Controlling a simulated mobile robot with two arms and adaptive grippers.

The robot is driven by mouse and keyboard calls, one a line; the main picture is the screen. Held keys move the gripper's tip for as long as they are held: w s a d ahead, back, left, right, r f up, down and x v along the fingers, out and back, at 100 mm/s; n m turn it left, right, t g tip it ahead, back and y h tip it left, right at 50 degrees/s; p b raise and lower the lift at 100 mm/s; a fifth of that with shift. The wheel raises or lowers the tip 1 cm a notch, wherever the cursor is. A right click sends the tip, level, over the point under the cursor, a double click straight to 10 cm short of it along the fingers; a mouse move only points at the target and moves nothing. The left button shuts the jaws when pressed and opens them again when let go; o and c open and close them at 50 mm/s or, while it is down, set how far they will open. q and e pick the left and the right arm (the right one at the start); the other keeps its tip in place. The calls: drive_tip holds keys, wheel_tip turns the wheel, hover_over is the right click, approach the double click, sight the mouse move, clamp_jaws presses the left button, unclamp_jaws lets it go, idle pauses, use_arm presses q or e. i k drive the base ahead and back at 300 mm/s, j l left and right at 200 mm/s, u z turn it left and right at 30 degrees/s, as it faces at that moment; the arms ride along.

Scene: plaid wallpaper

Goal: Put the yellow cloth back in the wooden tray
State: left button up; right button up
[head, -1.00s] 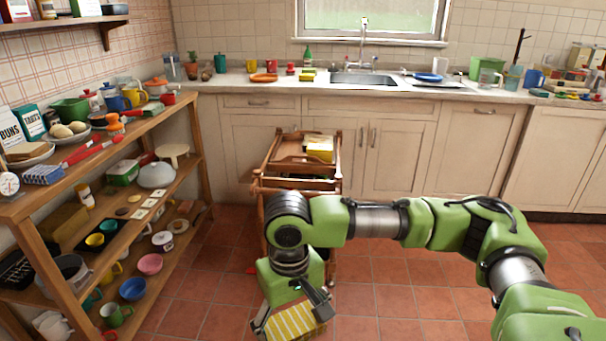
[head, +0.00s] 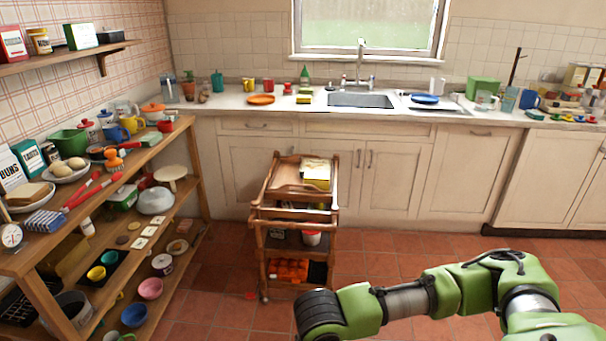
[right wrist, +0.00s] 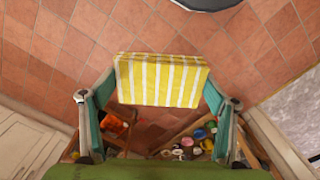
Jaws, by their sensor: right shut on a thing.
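The yellow cloth (right wrist: 162,82) with white stripes is held in my right gripper (right wrist: 160,88); the right wrist view shows it spanning flat between the two teal-padded fingers, clear above the tiled floor. In the head view my right arm reaches in from the right, but its gripper and the cloth are below the frame. The wooden trolley (head: 262,214) stands before the cabinets. Its tray-like wooden top (head: 283,183) carries a yellow item (head: 317,177) at its right side; I cannot tell whether this top is the task's tray. My left gripper is not in view.
A wooden shelf unit (head: 188,150) crowded with dishes and food stands on the left. The counter (head: 225,103) with the sink (head: 360,100) runs along the back. Lower trolley shelves hold orange items (head: 288,270). Tiled floor (head: 385,267) is open right of the trolley.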

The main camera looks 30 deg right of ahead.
sight(287, 181)
drive_tip(key=i+l, duration=2.2)
drive_tip(key=i, duration=0.2)
